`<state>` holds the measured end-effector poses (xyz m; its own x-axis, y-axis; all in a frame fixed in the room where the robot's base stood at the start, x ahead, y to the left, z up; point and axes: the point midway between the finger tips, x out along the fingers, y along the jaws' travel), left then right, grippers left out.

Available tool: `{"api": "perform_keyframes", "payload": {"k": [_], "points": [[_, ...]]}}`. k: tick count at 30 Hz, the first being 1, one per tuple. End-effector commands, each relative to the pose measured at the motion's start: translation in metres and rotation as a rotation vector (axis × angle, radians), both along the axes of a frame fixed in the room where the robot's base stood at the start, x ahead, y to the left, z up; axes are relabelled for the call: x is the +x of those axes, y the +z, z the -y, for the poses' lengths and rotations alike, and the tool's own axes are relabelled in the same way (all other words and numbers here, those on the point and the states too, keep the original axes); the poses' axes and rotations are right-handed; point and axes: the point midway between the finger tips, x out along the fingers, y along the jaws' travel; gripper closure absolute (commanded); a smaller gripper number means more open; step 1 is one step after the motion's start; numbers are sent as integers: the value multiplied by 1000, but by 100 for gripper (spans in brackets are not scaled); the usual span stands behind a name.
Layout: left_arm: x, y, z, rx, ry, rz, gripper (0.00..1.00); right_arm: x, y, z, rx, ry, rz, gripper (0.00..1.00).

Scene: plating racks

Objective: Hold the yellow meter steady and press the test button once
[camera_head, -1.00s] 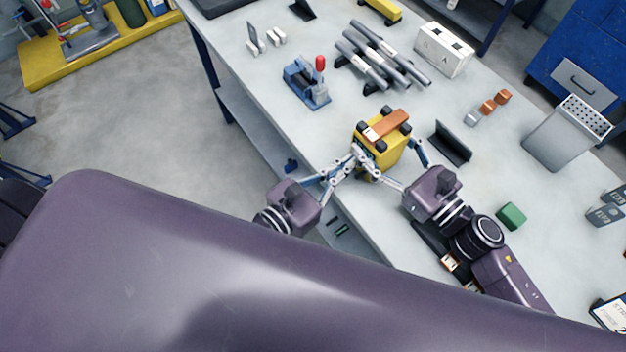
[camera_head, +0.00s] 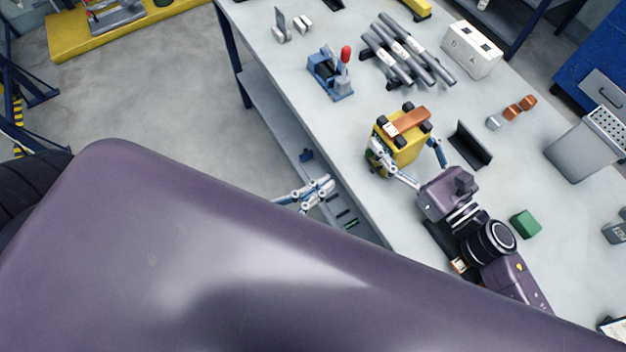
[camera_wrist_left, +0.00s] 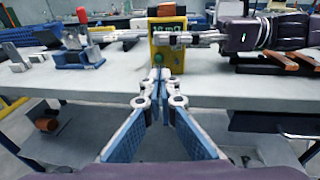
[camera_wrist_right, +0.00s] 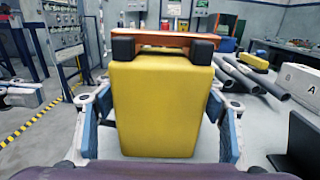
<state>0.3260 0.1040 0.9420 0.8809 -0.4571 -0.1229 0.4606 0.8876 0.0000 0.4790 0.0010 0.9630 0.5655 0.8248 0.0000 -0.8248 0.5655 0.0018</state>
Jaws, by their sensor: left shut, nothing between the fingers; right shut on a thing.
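The yellow meter (camera_head: 402,148) stands upright near the table's front edge, with dark corner pads and an orange-brown strip on top. My right gripper (camera_head: 412,158) is shut on it, one finger on each side. In the right wrist view the meter's plain yellow back (camera_wrist_right: 158,108) fills the space between the fingers. The left wrist view shows the meter's face (camera_wrist_left: 167,50) with a lit display and a round green button (camera_wrist_left: 157,60) low on it. My left gripper (camera_head: 328,184) is shut and empty, off the table's front edge, apart from the meter.
A blue fixture with a red knob (camera_head: 346,54) stands left of the meter. Grey pipes (camera_head: 408,50) lie behind it on black supports. A black angled holder (camera_head: 470,145) and a green block (camera_head: 525,223) are to the right. The table between the fixture and meter is clear.

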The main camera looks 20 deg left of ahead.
Motion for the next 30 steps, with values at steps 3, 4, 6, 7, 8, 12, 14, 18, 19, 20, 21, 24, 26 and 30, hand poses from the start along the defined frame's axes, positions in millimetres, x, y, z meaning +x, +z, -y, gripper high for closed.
{"api": "perform_keyframes", "payload": {"k": [3, 4, 6, 7, 8, 12, 14, 18, 19, 20, 21, 24, 26, 30], "points": [[-12, 0, -6, 3, -2, -3, 100, 1, 0, 1, -4, -2, 4, 73], [-13, 1, -7, 2, -1, -2, 100, 1, 0, 1, -4, -2, 4, 73], [-16, 2, -8, 2, 0, -1, 100, 1, 0, 1, -4, -2, 4, 73], [-17, 2, -9, 1, -1, -2, 100, 1, 0, 1, -4, -2, 4, 73], [-18, 2, -9, 1, -1, -2, 100, 1, 0, 1, -4, -2, 4, 73], [-18, 2, -9, 0, 0, -1, 100, 1, 0, 1, -4, -3, 4, 73], [-18, 2, -9, 0, 0, -1, 100, 1, 0, 1, -4, -3, 4, 73], [-17, 2, -9, 0, 0, -1, 100, 1, 0, 1, -4, -3, 4, 73], [-17, 2, -9, 0, 0, -1, 100, 1, 0, 1, -4, -3, 4, 73], [-17, 2, -9, 0, 0, -1, 100, 1, 0, 1, -4, -3, 4, 73], [-17, 2, -9, 0, 0, -1, 100, 1, 0, 1, -5, -3, 4, 73], [-17, 2, -9, 0, 0, -1, 100, 1, 0, 1, -5, -3, 4, 73], [-17, 2, -9, 0, 0, -1, 100, 1, 0, 1, -5, -3, 4, 73], [-17, 2, -9, 0, 0, -1, 100, 1, 0, 1, -5, -3, 4, 28]]}}
